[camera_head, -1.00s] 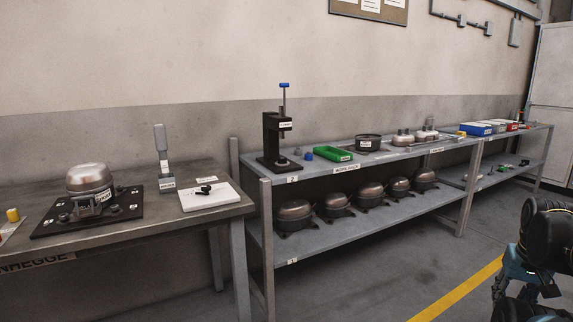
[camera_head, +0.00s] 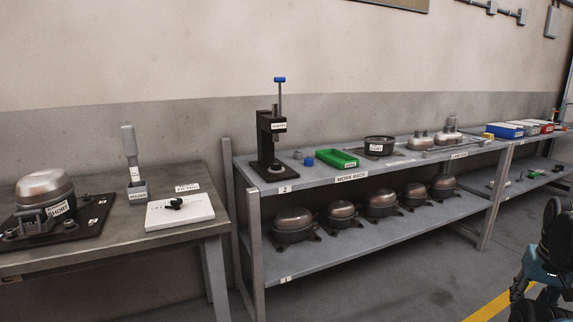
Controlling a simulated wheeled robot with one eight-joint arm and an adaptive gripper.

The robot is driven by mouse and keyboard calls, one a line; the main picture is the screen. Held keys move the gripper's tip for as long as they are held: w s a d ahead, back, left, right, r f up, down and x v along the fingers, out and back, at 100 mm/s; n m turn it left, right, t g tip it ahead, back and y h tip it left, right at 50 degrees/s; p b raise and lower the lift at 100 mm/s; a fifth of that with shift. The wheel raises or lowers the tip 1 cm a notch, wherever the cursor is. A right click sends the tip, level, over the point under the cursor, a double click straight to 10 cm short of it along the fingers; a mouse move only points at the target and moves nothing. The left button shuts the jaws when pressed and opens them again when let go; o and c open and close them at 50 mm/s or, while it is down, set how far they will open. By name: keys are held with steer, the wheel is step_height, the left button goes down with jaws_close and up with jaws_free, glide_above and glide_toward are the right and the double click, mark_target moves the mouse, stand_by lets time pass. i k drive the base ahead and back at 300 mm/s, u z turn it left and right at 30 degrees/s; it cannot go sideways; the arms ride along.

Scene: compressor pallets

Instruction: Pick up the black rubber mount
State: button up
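A small black piece (camera_head: 174,203) lies on a white block (camera_head: 180,216) near the right end of the left bench. It looks like the black rubber mount, but it is too small to be sure. More dark round pieces sit around the silver compressor (camera_head: 45,191) on its black plate (camera_head: 88,222) farther left. My gripper (camera_head: 536,292) seems to be the dark and teal part at the lower right edge, partly cut off by the frame. It is far from the white block, and its fingers are too unclear to read.
To the right, a long rack (camera_head: 330,178) carries a black press (camera_head: 268,150), a green bin (camera_head: 337,158) and several compressors below. Open floor (camera_head: 400,285) lies before the rack.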

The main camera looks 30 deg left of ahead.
mark_target(275, 167)
steer(key=z, duration=0.05)
steer(key=i, duration=1.35)
steer(key=u, duration=2.05)
